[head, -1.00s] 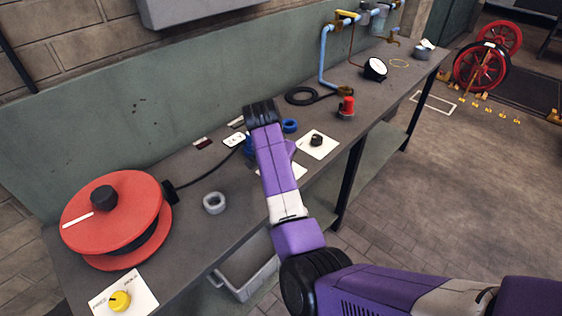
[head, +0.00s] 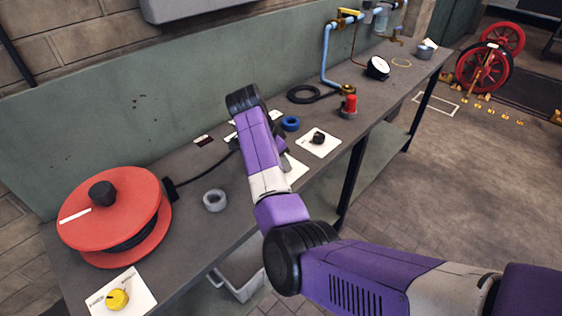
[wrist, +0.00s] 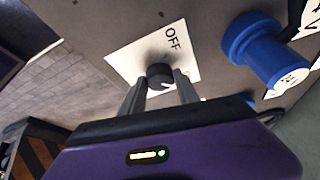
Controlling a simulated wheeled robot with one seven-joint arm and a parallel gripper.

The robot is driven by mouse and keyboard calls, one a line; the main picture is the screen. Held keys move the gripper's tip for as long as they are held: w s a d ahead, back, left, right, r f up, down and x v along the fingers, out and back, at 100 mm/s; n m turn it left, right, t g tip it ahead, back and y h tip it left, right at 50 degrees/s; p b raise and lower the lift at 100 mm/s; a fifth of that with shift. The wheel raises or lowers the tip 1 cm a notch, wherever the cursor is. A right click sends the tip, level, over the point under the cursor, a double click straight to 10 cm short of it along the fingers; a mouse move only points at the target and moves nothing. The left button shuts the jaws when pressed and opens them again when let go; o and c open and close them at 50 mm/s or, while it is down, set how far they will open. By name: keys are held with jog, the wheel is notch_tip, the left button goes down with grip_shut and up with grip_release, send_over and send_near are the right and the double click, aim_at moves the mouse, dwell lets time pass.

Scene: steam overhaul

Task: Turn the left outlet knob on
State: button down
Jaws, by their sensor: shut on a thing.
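In the wrist view a black knob (wrist: 160,76) sits on a white plate (wrist: 125,57) marked OFF. My gripper (wrist: 160,84) has its two grey fingers on either side of this knob, shut on it. A small pale mark shows on the knob, on the side toward my gripper. In the head view, my purple arm hides this knob and most of its plate (head: 296,172). A second black knob (head: 318,138) on its own white plate is to the right, clear of the arm.
On the bench (head: 185,215) are a red reel (head: 135,195), a yellow knob (head: 117,299), a grey ring (head: 214,200), a blue ring (head: 290,123) and a red-topped part (head: 350,104).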

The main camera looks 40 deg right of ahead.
dwell(0.3)
jog(key=c, duration=0.9)
grip_release()
jog(key=shift+r, duration=0.15)
jog(key=b+v, duration=0.1)
jog(key=v, duration=0.6)
jog(key=shift+r, duration=0.3)
jog(key=shift+a, duration=0.1)
